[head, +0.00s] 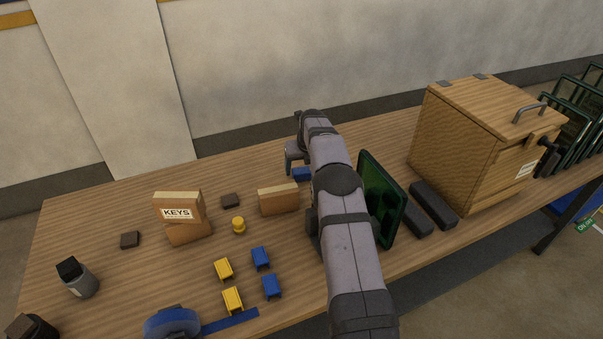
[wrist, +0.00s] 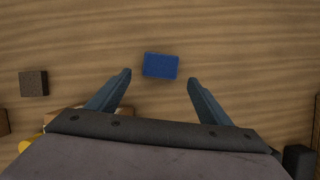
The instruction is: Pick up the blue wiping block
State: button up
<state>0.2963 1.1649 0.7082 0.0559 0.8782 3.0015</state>
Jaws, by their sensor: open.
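The blue wiping block (wrist: 160,66) lies flat on the wooden table, just ahead of and between the fingertips in the wrist view. In the head view the blue block (head: 301,174) is partly hidden behind my arm. My gripper (wrist: 159,77) is open and empty, with one finger to each side of the block's line. It does not visibly touch the block. In the head view my gripper (head: 291,158) is at the far side of the table, mostly hidden by my arm; its height above the table is hard to tell.
A wooden box (head: 278,199) stands close to the left of my arm. A dark green panel (head: 378,195) stands upright to the right, with dark bars (head: 433,205) and a large wooden crate (head: 470,150) beyond. A small dark block (wrist: 34,83) lies left. Table around the blue block is clear.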

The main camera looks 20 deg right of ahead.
aim_at(303, 174)
jog(key=shift+p+x, duration=0.4)
jog(key=shift+x, duration=1.4)
jog(key=c, duration=1.1)
